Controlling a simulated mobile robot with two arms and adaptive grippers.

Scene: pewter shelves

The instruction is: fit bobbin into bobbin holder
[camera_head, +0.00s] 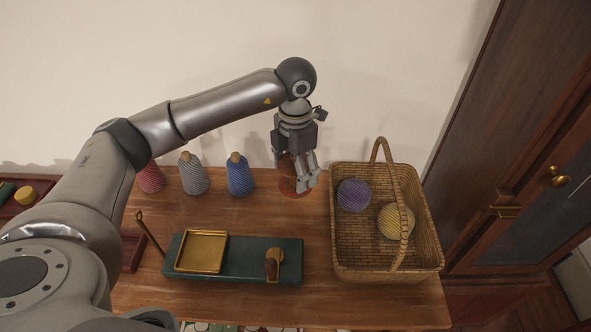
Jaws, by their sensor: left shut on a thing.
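My left gripper (296,178) points down at the back of the wooden table, left of the basket. It is shut on a reddish-brown thing (288,186), mostly hidden by the fingers; I cannot tell for certain that it is the bobbin. The thing is at or just above the table top. A dark green base (235,272) lies at the front middle, with a square brass tray (202,251) and a small brass fitting with a brown knob (272,265). I cannot tell which part is the bobbin holder. My right gripper is not in view.
Red (151,178), grey (193,176) and blue (239,176) thread cones stand along the back. A wicker basket (345,262) with a tall handle holds purple (353,195) and yellow (394,221) balls. A thin brass rod (149,233) rises beside the base.

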